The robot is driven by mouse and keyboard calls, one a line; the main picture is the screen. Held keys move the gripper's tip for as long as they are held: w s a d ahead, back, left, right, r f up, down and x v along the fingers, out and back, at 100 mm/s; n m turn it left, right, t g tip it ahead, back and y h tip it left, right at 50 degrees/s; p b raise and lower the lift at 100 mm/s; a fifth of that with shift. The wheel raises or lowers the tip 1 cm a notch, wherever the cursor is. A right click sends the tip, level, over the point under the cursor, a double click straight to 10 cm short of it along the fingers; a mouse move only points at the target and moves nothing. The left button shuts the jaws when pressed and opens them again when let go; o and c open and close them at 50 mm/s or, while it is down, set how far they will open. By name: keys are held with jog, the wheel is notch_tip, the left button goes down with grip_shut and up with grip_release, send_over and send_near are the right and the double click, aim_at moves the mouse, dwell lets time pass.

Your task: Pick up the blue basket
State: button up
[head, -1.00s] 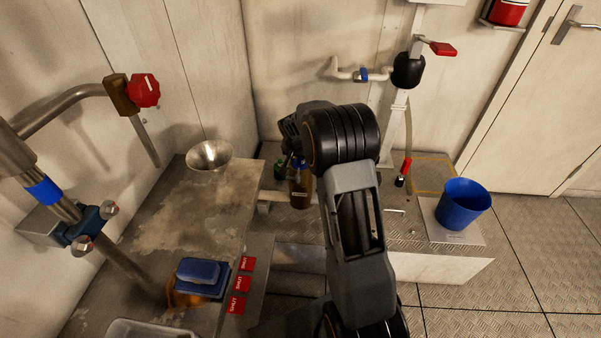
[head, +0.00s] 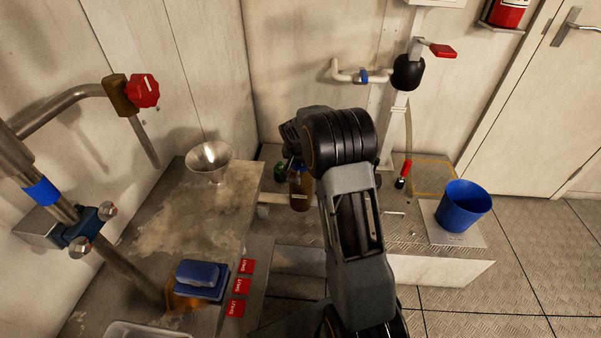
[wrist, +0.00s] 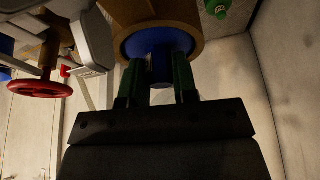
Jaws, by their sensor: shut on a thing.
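The blue basket (head: 463,206), a round open-topped tub, stands upright on a white plate (head: 435,222) at the right of the head view. My gripper (wrist: 159,72) is not at it. In the wrist view its two green fingers are shut on the blue cap (wrist: 156,50) of a brown bottle (wrist: 155,14). In the head view the bottle (head: 301,192) shows just left of my arm, well left of the basket; my fingers are mostly hidden there.
A steel funnel (head: 209,160) and a blue block (head: 201,278) are on the left bench (head: 185,215). A green-topped bottle (head: 279,171) stands beside the brown one. Floor at the right is clear.

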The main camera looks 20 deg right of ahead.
notch_tip(320, 180, up, 10)
jog(key=p, duration=0.2)
jog(key=shift+p, duration=0.4)
